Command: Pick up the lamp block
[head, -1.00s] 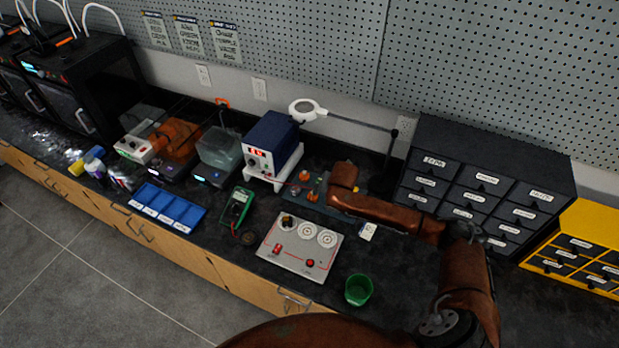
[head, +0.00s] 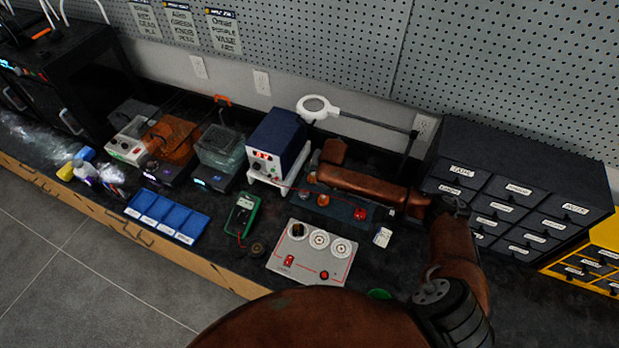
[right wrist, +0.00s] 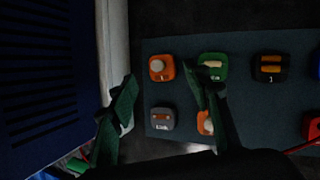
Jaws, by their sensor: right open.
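Small blocks sit on a dark tray (right wrist: 250,110), which my right arm partly covers in the head view (head: 340,206). In the right wrist view, an orange block with a pale round top (right wrist: 161,68) may be the lamp block; its label is too small to read. A second orange block (right wrist: 203,123) is partly hidden by a finger. A green block (right wrist: 213,64) and a grey block (right wrist: 162,118) are beside them. My right gripper (right wrist: 160,78) is open above the tray's left end, apparently empty. My left gripper is not in view.
A magnifier lamp (head: 318,106) stands behind. Dark drawers (head: 500,187) are right of my arm. A grey panel (head: 308,262) lies in front.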

